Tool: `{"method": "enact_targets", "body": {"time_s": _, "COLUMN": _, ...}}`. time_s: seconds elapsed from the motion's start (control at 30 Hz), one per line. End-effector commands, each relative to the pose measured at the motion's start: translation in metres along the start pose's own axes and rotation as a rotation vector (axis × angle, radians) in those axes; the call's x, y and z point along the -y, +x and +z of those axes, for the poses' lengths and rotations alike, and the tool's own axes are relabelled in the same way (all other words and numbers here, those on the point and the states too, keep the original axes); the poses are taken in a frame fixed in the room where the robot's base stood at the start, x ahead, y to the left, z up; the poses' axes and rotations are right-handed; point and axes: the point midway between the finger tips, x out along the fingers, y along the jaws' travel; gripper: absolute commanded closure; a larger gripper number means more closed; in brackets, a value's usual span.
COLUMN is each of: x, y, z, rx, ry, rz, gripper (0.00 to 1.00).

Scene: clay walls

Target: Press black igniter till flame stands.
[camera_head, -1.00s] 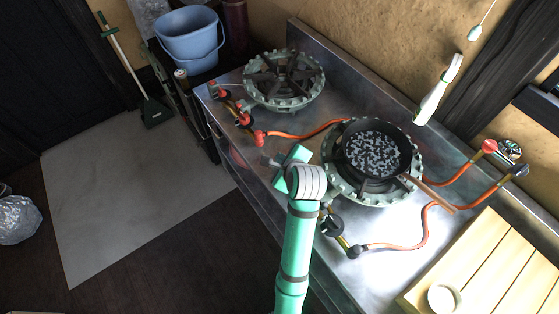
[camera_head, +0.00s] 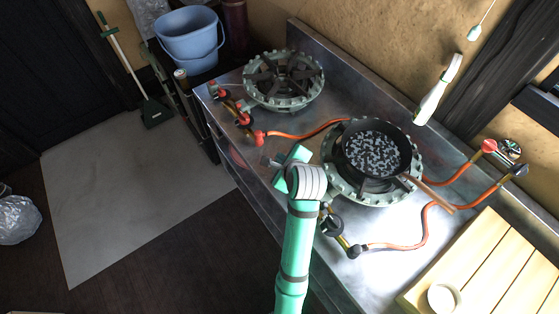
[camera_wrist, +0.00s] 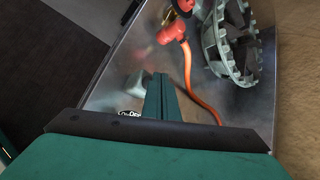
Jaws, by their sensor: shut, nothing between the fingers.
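The near burner (camera_head: 337,190) stands on the steel counter with a black pan (camera_head: 345,157) of dark and pale pieces on it. Its brass valve fitting carries a black round knob (camera_head: 331,226) and a black end piece (camera_head: 355,251). I cannot tell which black part is the igniter. No flame shows at either burner. My gripper (camera_head: 291,158) is over the counter's front edge, left of the near burner, its tips partly hidden by my wrist. In the wrist view, my gripper's green fingers (camera_wrist: 159,92) are shut and empty. A pale grey block with partly hidden lettering (camera_wrist: 129,91) shows left of them.
The far burner (camera_head: 284,80) has red-and-black valve parts (camera_head: 243,118); they also show in the wrist view (camera_wrist: 171,33). An orange hose (camera_head: 300,136) crosses the counter. A wooden board (camera_head: 490,265) holds a white cup (camera_head: 443,297).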

Motion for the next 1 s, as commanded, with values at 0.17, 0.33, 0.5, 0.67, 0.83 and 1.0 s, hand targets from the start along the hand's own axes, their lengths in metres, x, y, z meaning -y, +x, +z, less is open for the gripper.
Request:
{"method": "enact_targets", "body": {"time_s": 0.17, "x": 0.0000, "y": 0.0000, "z": 0.0001, "rx": 0.000, "ry": 0.000, "rz": 0.000, "gripper": 1.00}}
{"method": "enact_targets", "body": {"time_s": 0.33, "x": -0.0009, "y": 0.0010, "z": -0.0005, "rx": 0.000, "ry": 0.000, "rz": 0.000, "gripper": 1.00}}
{"method": "enact_targets", "body": {"time_s": 0.5, "x": -0.0041, "y": 0.0048, "z": -0.0031, "rx": -0.001, "ry": 0.000, "rz": 0.001, "gripper": 1.00}}
{"method": "enact_targets", "body": {"time_s": 0.67, "x": -0.0053, "y": 0.0064, "z": -0.0041, "rx": 0.000, "ry": 0.000, "rz": 0.000, "gripper": 1.00}}
{"method": "enact_targets", "body": {"time_s": 0.83, "x": -0.0060, "y": 0.0067, "z": -0.0029, "rx": 0.000, "ry": -0.001, "rz": 0.001, "gripper": 1.00}}
{"method": "enact_targets", "body": {"time_s": 1.0, "x": -0.0048, "y": 0.0054, "z": -0.0027, "rx": 0.000, "ry": -0.001, "rz": 0.001, "gripper": 1.00}}
